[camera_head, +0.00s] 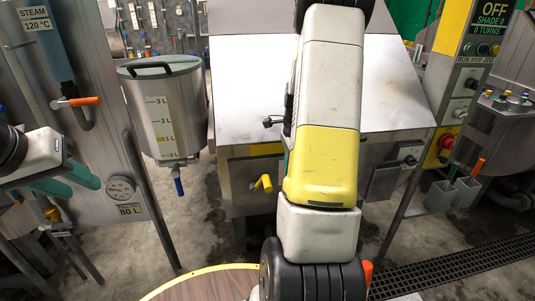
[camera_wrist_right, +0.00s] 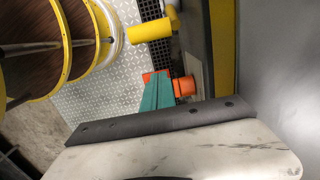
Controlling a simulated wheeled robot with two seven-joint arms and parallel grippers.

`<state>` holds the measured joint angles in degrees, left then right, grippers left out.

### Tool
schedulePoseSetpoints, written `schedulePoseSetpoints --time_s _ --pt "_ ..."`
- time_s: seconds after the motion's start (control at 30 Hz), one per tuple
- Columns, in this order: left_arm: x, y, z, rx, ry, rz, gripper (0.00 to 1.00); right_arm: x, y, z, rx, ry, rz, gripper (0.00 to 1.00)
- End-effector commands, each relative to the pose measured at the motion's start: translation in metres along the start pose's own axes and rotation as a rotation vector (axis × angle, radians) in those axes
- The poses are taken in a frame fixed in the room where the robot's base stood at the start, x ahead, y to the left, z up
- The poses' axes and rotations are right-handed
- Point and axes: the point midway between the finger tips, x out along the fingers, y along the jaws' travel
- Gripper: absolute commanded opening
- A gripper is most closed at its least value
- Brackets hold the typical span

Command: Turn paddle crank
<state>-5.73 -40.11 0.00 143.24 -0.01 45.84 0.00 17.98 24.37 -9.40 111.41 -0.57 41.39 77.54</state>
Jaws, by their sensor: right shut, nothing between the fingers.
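My right arm crosses the middle of the head view from top to bottom; its gripper is hidden there. In the right wrist view my right gripper (camera_wrist_right: 156,90) shows teal fingers with orange tips, shut and empty. An orange cylinder (camera_wrist_right: 186,87) lies close beside the fingertips; I cannot tell whether they touch. A yellow cylindrical handle (camera_wrist_right: 150,33) is just beyond them. I cannot tell which of these belongs to the paddle crank. My left gripper (camera_head: 85,187) is at the left edge of the head view, its teal fingers apart, near a gauge panel.
A steel measuring tank (camera_head: 165,110) hangs at left. A steel machine (camera_head: 240,95) with a yellow front handle (camera_head: 262,184) stands behind my right arm. A control post (camera_head: 465,85) reads OFF and 0 TURNS. A yellow-rimmed drum (camera_wrist_right: 68,35) lies left in the wrist view.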

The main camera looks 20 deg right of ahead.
Motion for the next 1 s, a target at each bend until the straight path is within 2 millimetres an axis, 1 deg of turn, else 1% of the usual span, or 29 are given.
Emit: schedulePoseSetpoints --time_s 0.03,0.1,0.27,0.3,0.4,0.53,0.7,1.0 --pt "0.000 0.000 0.000 0.000 0.000 0.000 0.36 0.013 0.002 0.000 0.001 -0.001 0.006 0.00" --pt "0.000 0.000 0.000 0.000 0.000 0.000 0.36 0.028 0.001 0.000 0.001 -0.001 0.005 0.00" --pt "0.000 0.000 0.000 0.000 0.000 0.000 0.36 0.061 0.001 0.000 -0.001 -0.001 0.004 0.00" --pt "0.000 0.000 0.000 0.000 0.000 0.000 0.36 0.057 -0.001 0.008 -0.007 -0.001 -0.002 0.00" --pt "0.000 0.000 0.000 0.000 0.000 0.000 0.36 0.050 -0.001 0.023 -0.006 -0.001 -0.004 0.00" --pt "0.000 0.000 0.000 0.000 0.000 0.000 0.36 0.046 0.000 0.033 -0.004 0.000 -0.001 0.00" --pt "0.000 0.000 0.000 0.000 0.000 0.000 0.36 0.044 0.000 0.038 -0.003 0.000 -0.001 0.00" --pt "0.000 0.000 0.000 0.000 0.000 0.000 0.36 0.044 0.000 0.038 -0.003 0.001 -0.001 0.00"
